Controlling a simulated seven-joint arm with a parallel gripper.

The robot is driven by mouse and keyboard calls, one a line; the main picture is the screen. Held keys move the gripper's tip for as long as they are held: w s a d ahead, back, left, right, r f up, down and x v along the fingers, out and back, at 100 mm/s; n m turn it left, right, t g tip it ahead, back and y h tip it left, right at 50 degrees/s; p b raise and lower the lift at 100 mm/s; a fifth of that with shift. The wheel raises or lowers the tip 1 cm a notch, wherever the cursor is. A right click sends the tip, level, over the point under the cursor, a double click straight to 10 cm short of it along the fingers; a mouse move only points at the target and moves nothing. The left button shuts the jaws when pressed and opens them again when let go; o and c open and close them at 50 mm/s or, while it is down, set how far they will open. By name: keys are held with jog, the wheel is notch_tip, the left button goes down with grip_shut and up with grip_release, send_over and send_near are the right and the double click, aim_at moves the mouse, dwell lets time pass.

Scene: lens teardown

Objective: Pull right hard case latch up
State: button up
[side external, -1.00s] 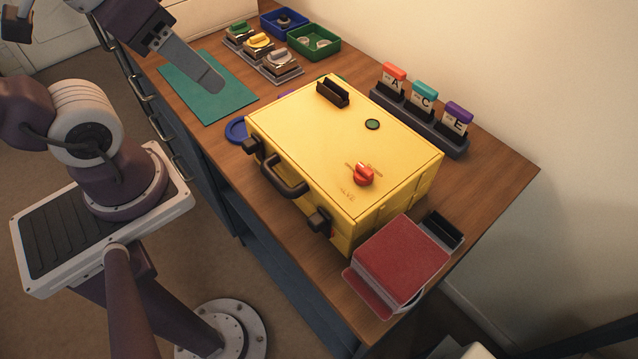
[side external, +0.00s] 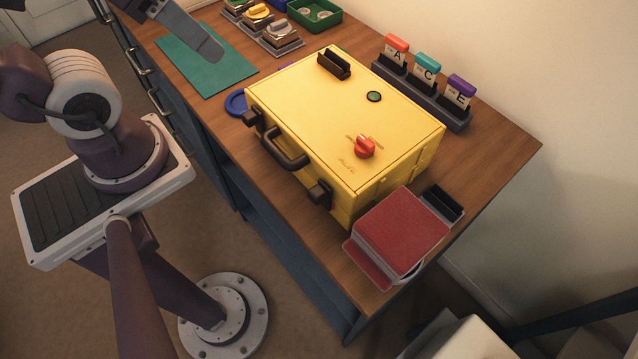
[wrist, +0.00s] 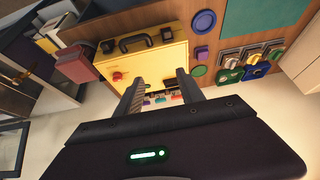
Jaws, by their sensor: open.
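The yellow hard case (side external: 340,115) lies closed on the wooden bench. Its black handle (side external: 283,148) is on the front side, between two black latches. The right latch (side external: 320,192) is at the near corner, beside the red knob's (side external: 365,147) end. The other latch (side external: 250,117) is at the far end. In the wrist view the case is upside down, with the right latch (wrist: 108,46) left of the handle. My gripper (wrist: 159,78) is open and empty, its fingers apart in front of the lid. In the side view only part of it shows, at top left, well away from the latches.
A red box-like item (side external: 400,232) sits close to the case's near end. A rack of lettered cards (side external: 425,95) stands behind the case. A teal mat (side external: 205,65), a blue disc (side external: 237,103), colored clamps (side external: 270,35) and a green tray (side external: 315,14) lie beyond it.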

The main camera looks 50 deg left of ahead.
jog(key=g, duration=0.6)
send_over(317, 191)
notch_tip(317, 191, down, 14)
jog(key=shift+f, duration=0.1)
notch_tip(317, 191, down, 6)
jog(key=shift+r, duration=0.1)
jog(key=shift+f, duration=0.5)
grip_shut()
